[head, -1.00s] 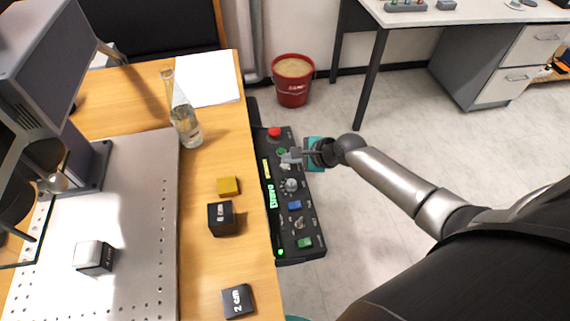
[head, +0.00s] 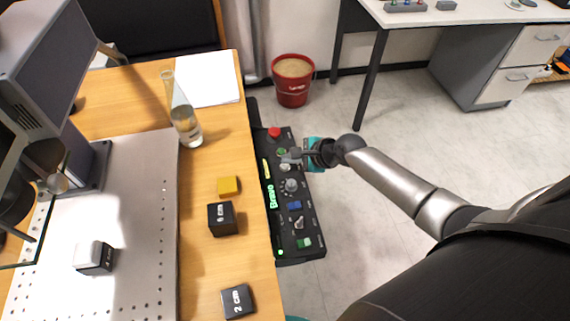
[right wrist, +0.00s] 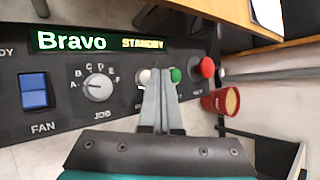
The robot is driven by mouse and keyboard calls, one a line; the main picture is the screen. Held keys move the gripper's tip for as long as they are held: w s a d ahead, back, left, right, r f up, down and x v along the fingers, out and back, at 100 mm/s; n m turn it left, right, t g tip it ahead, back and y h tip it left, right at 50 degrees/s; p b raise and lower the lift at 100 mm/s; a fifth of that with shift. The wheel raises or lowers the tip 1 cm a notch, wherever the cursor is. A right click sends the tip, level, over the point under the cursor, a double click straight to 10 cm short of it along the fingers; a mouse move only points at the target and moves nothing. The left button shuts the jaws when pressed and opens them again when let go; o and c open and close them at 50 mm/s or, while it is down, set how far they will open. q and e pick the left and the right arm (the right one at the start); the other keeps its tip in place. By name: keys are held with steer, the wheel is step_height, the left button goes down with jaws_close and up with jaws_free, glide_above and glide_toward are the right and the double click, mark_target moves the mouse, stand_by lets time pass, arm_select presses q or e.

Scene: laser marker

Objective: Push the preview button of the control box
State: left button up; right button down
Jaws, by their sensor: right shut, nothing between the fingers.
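The black control box (head: 283,230) stands along the right edge of the wooden table. In the right wrist view its panel has a display (right wrist: 100,42) reading "Bravo" and "STANDBY", a blue FAN switch (right wrist: 34,91), a JOB knob (right wrist: 98,87), a white button (right wrist: 146,75), a green button (right wrist: 175,74) and a red knob (right wrist: 207,67). My right gripper (head: 288,157) is shut and empty. Its fingertips (right wrist: 160,72) overlap the panel between the white and green buttons; I cannot tell whether they touch either. The labels there are mostly hidden by the fingers. My left gripper is not in view.
On the table are a glass flask (head: 185,122), a yellow block (head: 228,186), a black cube (head: 221,219), a "2 cm" block (head: 238,301) and a perforated metal plate (head: 140,225). A red bucket (head: 293,88) stands on the floor. Floor right of the box is clear.

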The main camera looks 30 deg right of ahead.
steer(key=shift+f, duration=0.15)
stand_by(0.4)
steer(key=shift+f, duration=0.5)
stand_by(0.4)
steer(key=shift+r+p, duration=0.65)
steer(key=shift+p, duration=0.1)
stand_by(0.4)
